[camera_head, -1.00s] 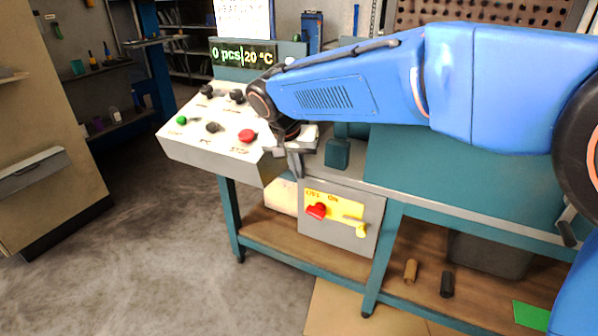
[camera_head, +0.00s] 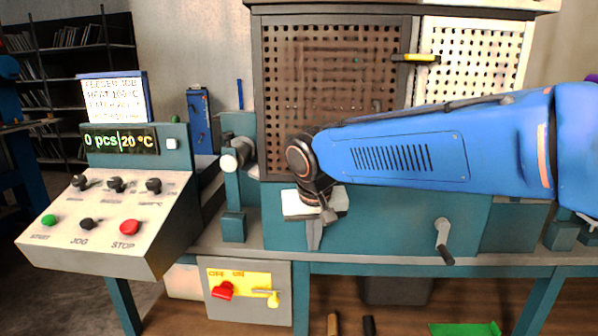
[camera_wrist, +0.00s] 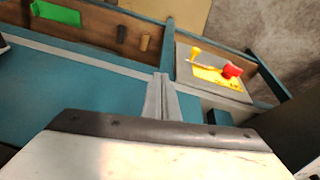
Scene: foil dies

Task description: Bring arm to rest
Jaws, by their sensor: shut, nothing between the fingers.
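My blue arm (camera_head: 400,155) reaches in from the right in the head view and crosses in front of the machine. My gripper (camera_head: 314,240) hangs from its end, pointing down, in front of the teal machine front. In the wrist view my gripper (camera_wrist: 161,85) shows its fingers pressed together with nothing between them. It appears apart from the machine's controls.
A control panel (camera_head: 110,235) with knobs and buttons stands at the left, under a display (camera_head: 122,141). A switch box (camera_head: 245,310) with a red handle (camera_head: 222,290) sits below. A crank (camera_head: 444,240) sticks out at right. A perforated guard (camera_head: 335,85) rises behind.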

